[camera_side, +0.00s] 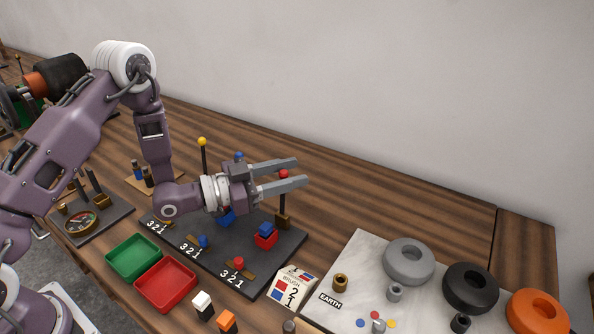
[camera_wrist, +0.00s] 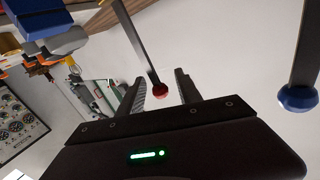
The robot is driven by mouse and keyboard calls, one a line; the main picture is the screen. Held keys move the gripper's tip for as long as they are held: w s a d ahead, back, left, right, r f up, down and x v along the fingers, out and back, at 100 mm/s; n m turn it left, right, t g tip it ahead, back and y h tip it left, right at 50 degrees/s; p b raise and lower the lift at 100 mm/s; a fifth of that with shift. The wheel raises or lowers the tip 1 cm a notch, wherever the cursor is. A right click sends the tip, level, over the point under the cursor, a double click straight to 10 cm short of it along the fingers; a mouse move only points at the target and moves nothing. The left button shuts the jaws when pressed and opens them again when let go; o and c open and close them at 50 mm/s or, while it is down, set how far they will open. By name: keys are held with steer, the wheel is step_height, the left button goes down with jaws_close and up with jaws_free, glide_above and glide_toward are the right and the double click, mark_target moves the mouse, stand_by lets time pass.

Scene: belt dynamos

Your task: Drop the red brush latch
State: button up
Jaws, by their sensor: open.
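The red brush latch is an upright dark lever with a red ball (camera_side: 284,174) on top, rising from a brass-coloured foot (camera_side: 283,220) on the dark board. My gripper (camera_side: 301,171) is open and points to the right at the height of that ball. In the wrist view the red ball (camera_wrist: 160,91) shows between the two open fingers (camera_wrist: 161,76). I cannot tell whether a finger touches it. Part of the lever is hidden by the gripper in the side view.
Levers with a yellow ball (camera_side: 202,141) and a blue ball (camera_side: 239,155) stand nearby; a blue ball (camera_wrist: 297,98) is close in the wrist view. The board (camera_side: 217,258) carries small sliders. Green (camera_side: 133,256) and red (camera_side: 166,283) trays lie in front. A pale board with rings (camera_side: 409,261) is right.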

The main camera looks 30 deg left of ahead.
steer(key=shift+x, duration=0.95)
steer(key=shift+c, duration=0.4)
jaws_close()
